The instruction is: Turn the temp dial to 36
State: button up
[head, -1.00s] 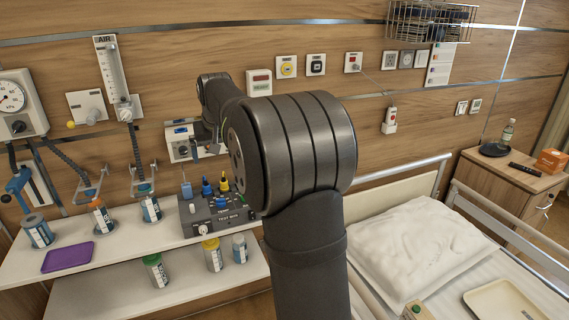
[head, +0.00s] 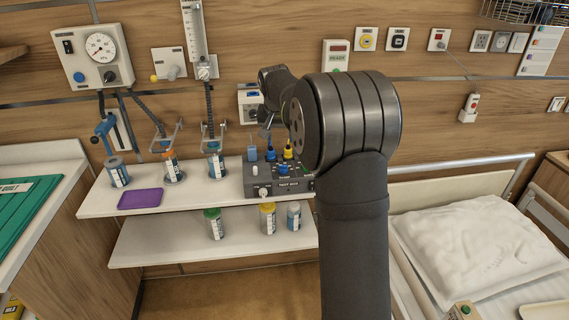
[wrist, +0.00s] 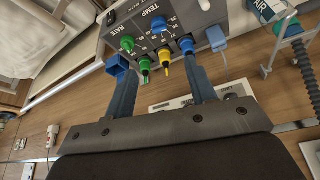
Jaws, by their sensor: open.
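The test box (head: 256,180) is a grey unit on the upper shelf, and it also shows upside down in the wrist view (wrist: 196,17). The temp dial is a blue knob (wrist: 158,23) beside the TEMP lettering on its panel; a blue panel knob (head: 283,169) shows in the head view. Its setting is too small to read. A green knob (wrist: 127,43) sits beside the RATE lettering. My gripper (wrist: 152,62) is open, its fingers spread toward the box's edge, apart from the temp dial. In the head view my arm hides most of the gripper.
Blue and yellow plugs (head: 288,150) stand up along the box's back, close to my fingers. A purple tray (head: 141,198) and several bottles are on the shelves (head: 100,203). A bed with a pillow (head: 480,240) is at right. The wall carries a gauge unit (head: 90,55).

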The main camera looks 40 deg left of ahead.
aim_at(282, 169)
jog(key=x, duration=1.6)
jog(key=shift+f, duration=0.25)
jog(key=shift+c, duration=0.4)
jog(key=c, duration=0.9)
jog(key=shift+a+m, duration=0.1)
jog(key=shift+m, duration=0.3)
jog(key=shift+a+m+h, duration=0.1)
jog(key=shift+m+h, duration=1)
jog(key=shift+m, duration=1.4)
jog(key=o, duration=1)
